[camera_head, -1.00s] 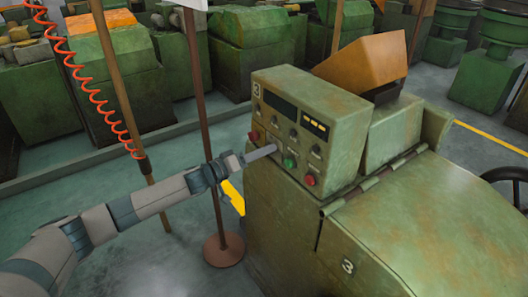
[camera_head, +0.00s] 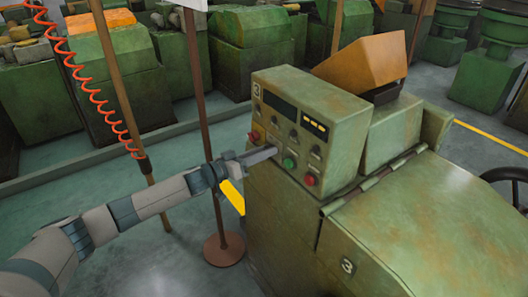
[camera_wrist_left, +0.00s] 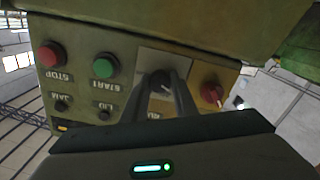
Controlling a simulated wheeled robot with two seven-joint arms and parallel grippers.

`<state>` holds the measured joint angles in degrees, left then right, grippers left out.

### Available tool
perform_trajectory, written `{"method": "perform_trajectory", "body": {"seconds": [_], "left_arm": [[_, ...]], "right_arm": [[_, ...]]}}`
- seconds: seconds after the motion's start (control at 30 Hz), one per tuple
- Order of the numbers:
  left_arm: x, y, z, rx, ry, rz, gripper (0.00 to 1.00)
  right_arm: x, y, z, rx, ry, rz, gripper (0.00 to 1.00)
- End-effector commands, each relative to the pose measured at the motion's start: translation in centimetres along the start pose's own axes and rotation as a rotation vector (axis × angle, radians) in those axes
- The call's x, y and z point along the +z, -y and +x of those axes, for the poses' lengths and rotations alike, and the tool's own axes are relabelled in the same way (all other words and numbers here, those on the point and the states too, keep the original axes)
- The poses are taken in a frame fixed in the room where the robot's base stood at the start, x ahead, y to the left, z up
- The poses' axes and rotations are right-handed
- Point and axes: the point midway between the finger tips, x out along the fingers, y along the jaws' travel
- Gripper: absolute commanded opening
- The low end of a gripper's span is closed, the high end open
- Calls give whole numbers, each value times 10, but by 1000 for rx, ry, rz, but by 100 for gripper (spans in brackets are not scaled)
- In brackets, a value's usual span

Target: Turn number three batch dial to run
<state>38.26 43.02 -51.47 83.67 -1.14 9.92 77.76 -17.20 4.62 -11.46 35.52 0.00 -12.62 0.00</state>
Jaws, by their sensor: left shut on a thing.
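The green control box (camera_head: 310,125) marked 3 stands on the number three machine. My left gripper (camera_head: 273,150) reaches its front panel from the left. In the left wrist view, which shows the panel upside down, the two fingers (camera_wrist_left: 163,90) close on the dark batch dial (camera_wrist_left: 160,80) on its pale plate (camera_wrist_left: 165,64). The fingers hide part of the dial and its plate lettering, so its setting cannot be read. In the head view the fingers cover the dial. My right gripper is not in view.
A green START button (camera_wrist_left: 104,67) and red STOP button (camera_wrist_left: 51,54) sit beside the dial. A red knob (camera_wrist_left: 211,93) is on its other side. A brown post on a round base (camera_head: 224,249) and a coiled red hose (camera_head: 90,85) stand near my left arm.

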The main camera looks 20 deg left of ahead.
Motion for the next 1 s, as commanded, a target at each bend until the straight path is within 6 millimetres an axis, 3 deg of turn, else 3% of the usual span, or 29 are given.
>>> {"method": "perform_trajectory", "body": {"seconds": [1.0], "left_arm": [[0, 1, 0, -1, 0, 967, 3]], "right_arm": [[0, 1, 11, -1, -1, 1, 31]]}}
